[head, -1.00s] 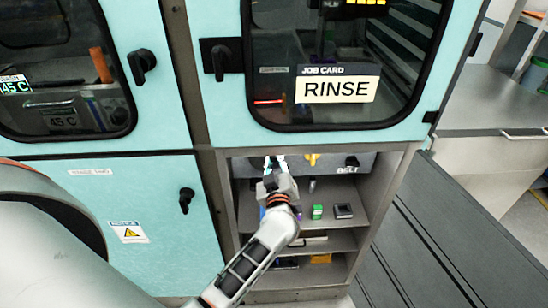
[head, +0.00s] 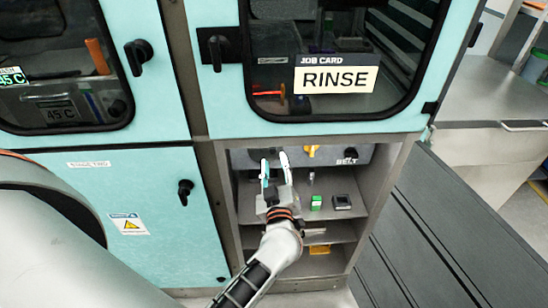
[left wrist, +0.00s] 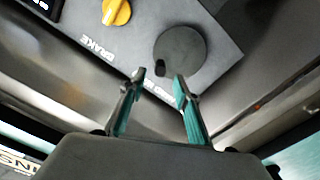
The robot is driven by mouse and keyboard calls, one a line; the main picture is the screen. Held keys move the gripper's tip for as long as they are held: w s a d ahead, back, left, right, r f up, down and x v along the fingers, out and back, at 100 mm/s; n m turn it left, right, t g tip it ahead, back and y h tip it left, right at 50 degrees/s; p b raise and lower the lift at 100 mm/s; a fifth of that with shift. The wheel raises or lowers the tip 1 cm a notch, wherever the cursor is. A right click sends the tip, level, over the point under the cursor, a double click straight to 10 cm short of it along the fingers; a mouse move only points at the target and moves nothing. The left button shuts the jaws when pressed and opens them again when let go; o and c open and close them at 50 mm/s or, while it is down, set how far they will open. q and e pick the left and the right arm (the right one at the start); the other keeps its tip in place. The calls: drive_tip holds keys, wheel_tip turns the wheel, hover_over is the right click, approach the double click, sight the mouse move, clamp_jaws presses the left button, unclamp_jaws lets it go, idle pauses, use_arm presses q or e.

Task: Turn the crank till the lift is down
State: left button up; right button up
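The crank (left wrist: 183,52), a dark round disc with a small black knob near its edge, is on the grey panel in the left wrist view. The crank's knob lies just beyond my left gripper (left wrist: 158,76), whose two teal fingers are apart with nothing between them. A gap seems to show between the fingertips and the knob. In the head view my left gripper (head: 275,158) points up at the panel (head: 330,155) inside the open bay and covers the crank. I cannot make out the lift for sure. My right gripper is not in view.
A yellow brake knob (head: 312,151) and a black belt knob (head: 350,157) sit to the right on the panel. Below, shelves hold a green block (head: 316,203) and a dark square item (head: 342,202). The RINSE window (head: 345,60) is above; a grey slatted panel (head: 440,230) stands right.

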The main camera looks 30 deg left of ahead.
use_arm(q)
drive_tip(key=shift+s+d, duration=0.1)
drive_tip(key=shift+s, duration=0.1)
idle(0.4)
drive_tip(key=shift+s+d+r+m+t, duration=0.1)
drive_tip(key=shift+s+m+t, duration=0.05)
drive_tip(key=shift+m+t, duration=0.15)
drive_tip(key=s+d+f+m+h, duration=0.9)
drive_tip(key=f+m+h, duration=0.1)
drive_tip(key=m+h, duration=0.2)
drive_tip(key=s+a+f+m+g, duration=0.3)
drive_tip(key=s+f+g, duration=0.2)
drive_tip(key=s+f, duration=0.8)
drive_tip(key=shift+s+a+f+g+y, duration=0.15)
drive_tip(key=shift+a+f+g+y, duration=0.2)
drive_tip(key=shift+f, duration=0.45)
drive_tip(key=shift+d, duration=0.15)
